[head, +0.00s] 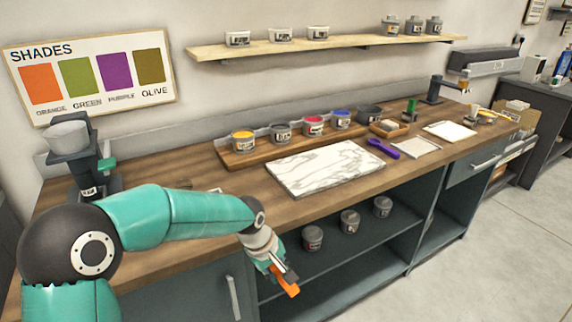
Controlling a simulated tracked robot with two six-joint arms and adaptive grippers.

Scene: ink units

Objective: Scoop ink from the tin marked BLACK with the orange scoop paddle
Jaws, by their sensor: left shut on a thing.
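My left gripper (272,266) is shut on the orange scoop paddle (288,284), which points down and right in front of the bench's front edge, beside the open lower shelves. The labels are too small to read, so I cannot tell which tin is marked BLACK. The paddle is well apart from all of them. My right gripper is not in view.
A marbled white slab (325,166) lies between the tin row and the front edge. A purple scoop (384,148) and a pale sheet (415,147) lie right of it. A dark device (72,160) stands at the left. Several tins sit on the lower shelf.

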